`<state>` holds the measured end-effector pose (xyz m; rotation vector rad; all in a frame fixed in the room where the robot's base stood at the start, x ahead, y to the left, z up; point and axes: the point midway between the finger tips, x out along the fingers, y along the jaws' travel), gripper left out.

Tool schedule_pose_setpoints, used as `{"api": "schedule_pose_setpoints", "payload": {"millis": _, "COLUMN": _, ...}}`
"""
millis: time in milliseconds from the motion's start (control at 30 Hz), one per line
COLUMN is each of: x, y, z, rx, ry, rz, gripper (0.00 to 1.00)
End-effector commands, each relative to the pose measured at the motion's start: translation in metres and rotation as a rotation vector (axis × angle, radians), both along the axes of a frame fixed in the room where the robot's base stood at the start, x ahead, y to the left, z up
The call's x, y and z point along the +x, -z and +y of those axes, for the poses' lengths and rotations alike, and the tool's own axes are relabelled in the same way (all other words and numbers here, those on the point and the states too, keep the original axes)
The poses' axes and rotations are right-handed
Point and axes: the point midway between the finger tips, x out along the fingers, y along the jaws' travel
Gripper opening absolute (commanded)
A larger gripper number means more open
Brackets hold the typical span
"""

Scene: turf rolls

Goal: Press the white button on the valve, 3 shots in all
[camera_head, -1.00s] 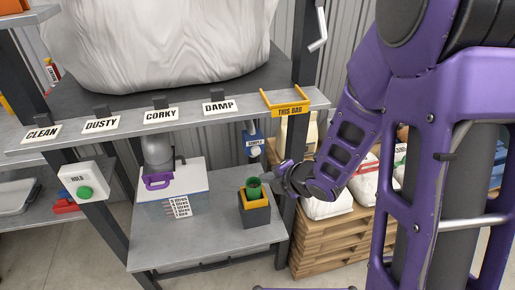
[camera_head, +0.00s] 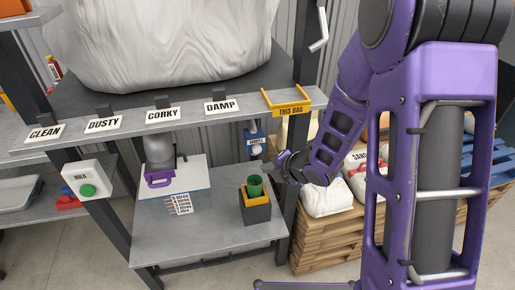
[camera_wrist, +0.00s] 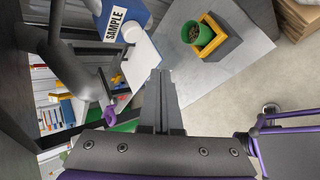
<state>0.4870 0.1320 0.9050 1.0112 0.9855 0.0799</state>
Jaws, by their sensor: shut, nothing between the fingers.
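The blue valve (camera_head: 254,136), labelled SAMPLE, hangs behind the shelf edge in the head view, with its round white button (camera_head: 257,150) low on its front. In the wrist view, the blue SAMPLE body (camera_wrist: 122,18) is at the top, left of my fingers. My gripper (camera_head: 268,166) is shut and empty, just below and right of the button in the head view. Its fingertips (camera_wrist: 160,74) point towards the valve side, and I cannot tell whether they touch the button. A green cup (camera_head: 255,186) stands in a dark holder with a yellow rim (camera_head: 257,200); dark grains show inside.
A clear bin with a white lid (camera_head: 185,178) stands left of the cup on the grey lower shelf (camera_head: 215,235). A HOLD box with a green button (camera_head: 88,190) is at left. Labels line the upper ledge. Sacks on pallets (camera_head: 325,240) stand at right.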

Motion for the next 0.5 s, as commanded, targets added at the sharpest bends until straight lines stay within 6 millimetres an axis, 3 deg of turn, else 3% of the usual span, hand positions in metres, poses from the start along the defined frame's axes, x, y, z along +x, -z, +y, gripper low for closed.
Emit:
{"api": "schedule_pose_setpoints", "payload": {"millis": 233, "x": 0.031, "y": 0.0, "z": 0.008, "rx": 0.001, "ry": 0.001, "rz": -0.001, "gripper": 0.0}}
{"api": "schedule_pose_setpoints", "payload": {"millis": 500, "x": 0.043, "y": 0.0, "z": 0.012, "rx": 0.001, "ry": 0.001, "rz": 0.0, "gripper": 0.0}}
